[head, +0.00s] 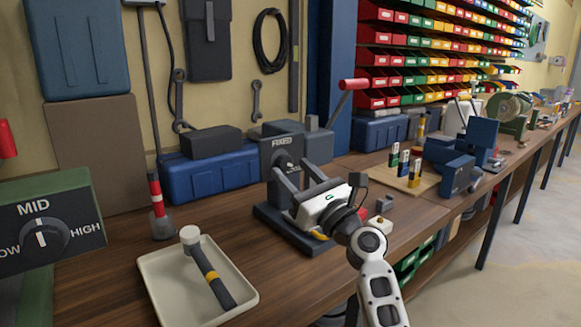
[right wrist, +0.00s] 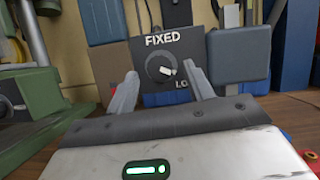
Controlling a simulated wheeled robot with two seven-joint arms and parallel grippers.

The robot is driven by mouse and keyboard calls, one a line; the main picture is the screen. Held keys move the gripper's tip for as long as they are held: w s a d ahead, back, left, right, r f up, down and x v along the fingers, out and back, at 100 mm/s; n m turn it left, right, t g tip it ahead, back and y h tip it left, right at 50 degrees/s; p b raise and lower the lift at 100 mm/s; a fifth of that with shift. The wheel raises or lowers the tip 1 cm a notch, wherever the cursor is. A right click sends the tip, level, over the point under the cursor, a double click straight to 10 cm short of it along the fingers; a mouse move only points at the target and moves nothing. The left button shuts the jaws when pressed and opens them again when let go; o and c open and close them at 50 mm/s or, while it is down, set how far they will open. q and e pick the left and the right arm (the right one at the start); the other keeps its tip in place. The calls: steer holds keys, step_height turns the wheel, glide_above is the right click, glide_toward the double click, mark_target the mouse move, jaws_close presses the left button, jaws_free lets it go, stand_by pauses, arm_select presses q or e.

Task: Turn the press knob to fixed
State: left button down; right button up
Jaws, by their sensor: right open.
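The press panel (head: 270,152) is a dark upright plate marked FIXED at its top. In the right wrist view, its round knob (right wrist: 160,67) has a white mark pointing right and slightly down, toward a label starting "LO" that a finger partly hides. My right gripper (head: 292,172) is in front of the panel, fingers toward it. In the right wrist view, the gripper (right wrist: 162,82) is open, with one finger on each side of the knob and nothing between them. I cannot tell whether the fingertips touch the panel. My left gripper is not in view.
A green box with a MID/LOW/HIGH knob (head: 44,237) stands at the left. A cream tray (head: 160,290) with a hammer (head: 208,272) lies at the front. A red-and-white post (head: 157,200) and a blue case (head: 205,172) stand near the panel. A red-handled lever (head: 352,84) rises behind it.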

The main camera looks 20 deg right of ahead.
steer(key=shift+x, duration=1)
steer(key=c, duration=1)
